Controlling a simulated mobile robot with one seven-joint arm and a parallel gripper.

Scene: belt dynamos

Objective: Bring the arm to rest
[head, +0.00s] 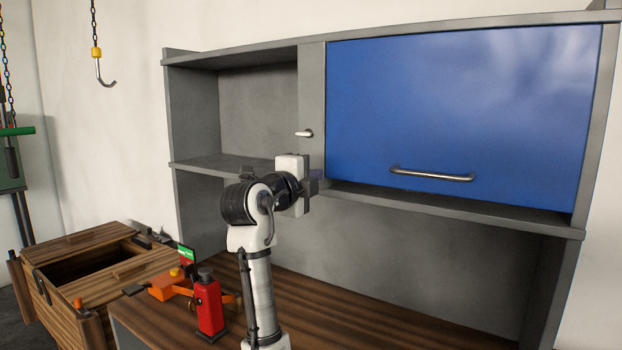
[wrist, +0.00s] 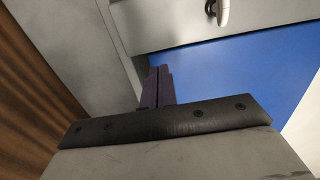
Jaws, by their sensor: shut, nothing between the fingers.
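My arm rises from the lower middle of the head view, with its elbow bent and its wrist reaching toward the grey shelf unit. My gripper (head: 316,178) is in front of the unit's upright, just left of the lower left corner of the blue door (head: 460,110). In the wrist view the dark fingers of my gripper (wrist: 156,85) are together and empty. They point toward the edge between grey panel and blue door. The fingers look apart from the unit, but the exact gap cannot be told.
The blue door is closed, with a metal handle (head: 432,174). A small knob (head: 304,133) sits on the upright. On the wooden worktop (head: 400,315) stand a red bottle-like object (head: 209,305) and an orange tool (head: 170,285). A wooden chest (head: 75,290) is left. A hook (head: 103,75) hangs upper left.

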